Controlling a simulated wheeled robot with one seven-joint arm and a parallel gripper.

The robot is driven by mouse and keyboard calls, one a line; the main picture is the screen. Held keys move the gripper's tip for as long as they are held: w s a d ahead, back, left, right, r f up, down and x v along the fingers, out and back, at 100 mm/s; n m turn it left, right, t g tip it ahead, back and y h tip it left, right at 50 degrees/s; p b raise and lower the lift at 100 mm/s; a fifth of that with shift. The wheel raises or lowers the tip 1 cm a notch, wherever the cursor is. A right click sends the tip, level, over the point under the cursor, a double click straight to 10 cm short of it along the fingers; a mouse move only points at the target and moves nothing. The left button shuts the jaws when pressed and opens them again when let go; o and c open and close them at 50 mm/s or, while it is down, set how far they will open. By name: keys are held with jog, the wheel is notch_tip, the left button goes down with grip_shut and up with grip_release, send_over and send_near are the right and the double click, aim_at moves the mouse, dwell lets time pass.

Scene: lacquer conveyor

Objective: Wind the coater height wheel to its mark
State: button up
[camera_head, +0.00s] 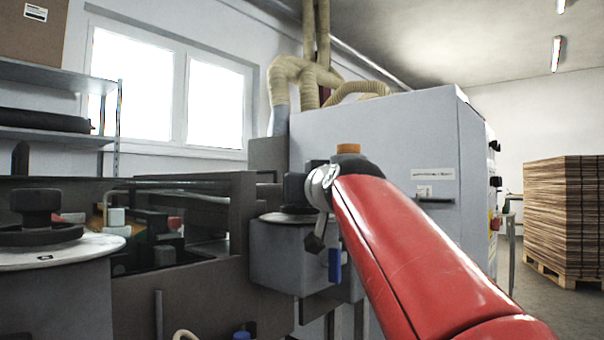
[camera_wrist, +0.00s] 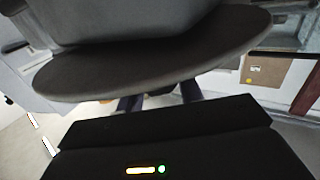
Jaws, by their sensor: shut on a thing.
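In the head view my gripper (camera_head: 296,192) is at a second round plate (camera_head: 277,218) on the grey housing in the middle, mostly covered by my red arm. In the wrist view a broad dark grey wheel (camera_wrist: 150,65) fills the top, very close. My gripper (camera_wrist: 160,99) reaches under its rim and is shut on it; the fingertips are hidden. At the left of the head view, a dark handwheel (camera_head: 40,216) with a raised knob stands on a pale round plate (camera_head: 62,252) with a small dark patch. I cannot make out a mark at the held wheel.
A large grey cabinet (camera_head: 385,135) stands behind my arm, with beige hoses (camera_head: 300,72) above it. A blue-handled part (camera_head: 335,265) hangs below the middle housing. A stack of brown boards (camera_head: 563,212) on a pallet is at the right. Shelving (camera_head: 60,78) is at the left.

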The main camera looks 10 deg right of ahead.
jog(key=shift+r+m+h+p, duration=0.1)
jog(key=shift+m+h+p, duration=0.5)
jog(key=shift+h+p, duration=0.5)
jog(key=shift+f, duration=0.2)
jog(key=o, duration=1)
jog(key=shift+c, duration=0.2)
jog(key=s+b, duration=0.1)
jog(key=s, duration=0.6)
jog(key=shift+s+a+b, duration=0.2)
jog(key=shift+s+b, duration=0.2)
